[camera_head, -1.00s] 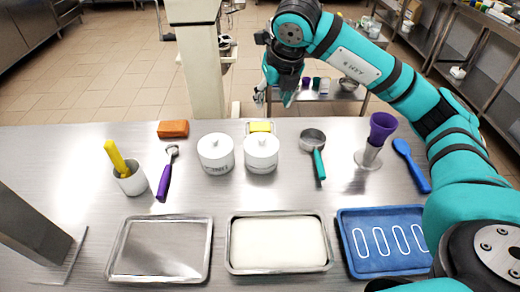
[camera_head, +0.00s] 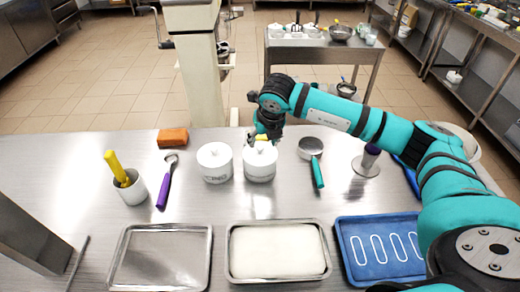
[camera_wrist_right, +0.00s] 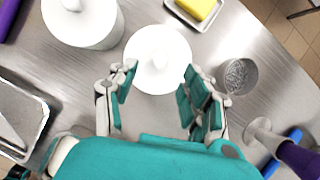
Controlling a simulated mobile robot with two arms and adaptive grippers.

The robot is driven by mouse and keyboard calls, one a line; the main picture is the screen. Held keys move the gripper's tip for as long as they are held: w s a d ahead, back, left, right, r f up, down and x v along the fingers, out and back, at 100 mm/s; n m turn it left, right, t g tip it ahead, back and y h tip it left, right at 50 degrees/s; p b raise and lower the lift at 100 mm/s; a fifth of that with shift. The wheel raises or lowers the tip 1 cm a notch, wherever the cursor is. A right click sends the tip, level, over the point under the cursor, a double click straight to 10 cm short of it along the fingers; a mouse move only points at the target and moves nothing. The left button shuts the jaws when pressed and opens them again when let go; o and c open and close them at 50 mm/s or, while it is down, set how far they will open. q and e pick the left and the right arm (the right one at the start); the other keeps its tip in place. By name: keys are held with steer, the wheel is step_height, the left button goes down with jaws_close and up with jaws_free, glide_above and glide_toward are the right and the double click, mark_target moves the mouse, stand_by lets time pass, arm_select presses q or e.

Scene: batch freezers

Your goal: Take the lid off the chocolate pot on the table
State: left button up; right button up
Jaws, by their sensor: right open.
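Two white lidded pots stand side by side on the steel table. The left pot (camera_head: 215,165) also shows at the upper left of the right wrist view (camera_wrist_right: 84,25). The right pot (camera_head: 260,165) has its lid on, with a knob on top, and shows in the right wrist view (camera_wrist_right: 157,62). I cannot read which one is the chocolate pot. My right gripper (camera_head: 264,134) is at the right pot's lid, just behind its knob in the head view. In the right wrist view its fingers (camera_wrist_right: 159,74) are open on either side of the lid, empty. My left gripper is not in view.
A yellow sponge (camera_wrist_right: 197,7) lies on a small tray behind the right pot. An orange block (camera_head: 172,137) and a purple-handled tool (camera_head: 166,183) lie left. Trays (camera_head: 278,250) line the front.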

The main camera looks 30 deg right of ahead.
mark_target(260, 148)
steer(key=shift+w+f+p, duration=0.1)
steer(key=shift+f+p, duration=0.1)
steer(key=shift+p, duration=0.1)
steer(key=p+x, duration=0.2)
steer(key=x, duration=0.2)
steer(key=shift+f, duration=0.2)
steer(key=shift+w+f, duration=0.15)
steer(key=shift+f, duration=0.1)
steer(key=c, duration=0.9)
